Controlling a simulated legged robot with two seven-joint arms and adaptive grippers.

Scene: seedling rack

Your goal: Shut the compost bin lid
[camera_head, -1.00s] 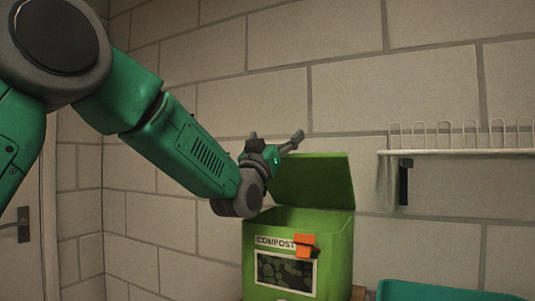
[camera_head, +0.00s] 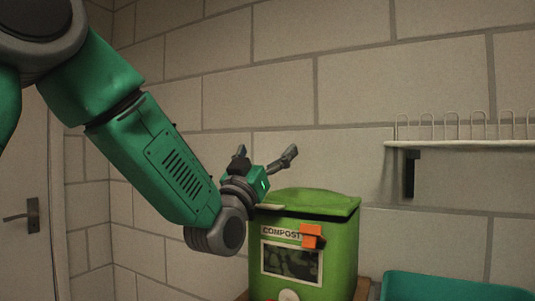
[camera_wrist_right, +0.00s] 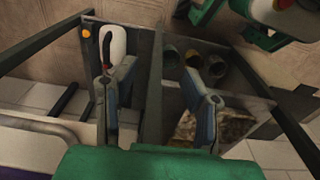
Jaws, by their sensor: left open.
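The green compost bin (camera_head: 340,250) stands against the wall in the head view, with a COMPOST label and an orange piece (camera_head: 312,236) on its front. My left gripper (camera_head: 266,155) is open and empty, just above and left of the lid, fingers pointing up. The wrist hides the lid's left end. My right gripper (camera_wrist_right: 158,85) shows in the right wrist view, open with nothing between its fingers, away from the bin.
A white wire shelf (camera_head: 460,143) is on the wall at right, above a teal tub (camera_head: 450,287). A door handle (camera_head: 32,215) is at far left. Below my right gripper are a white bottle (camera_wrist_right: 115,45), dark pots (camera_wrist_right: 192,62), a bag (camera_wrist_right: 215,128) and dark frame bars.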

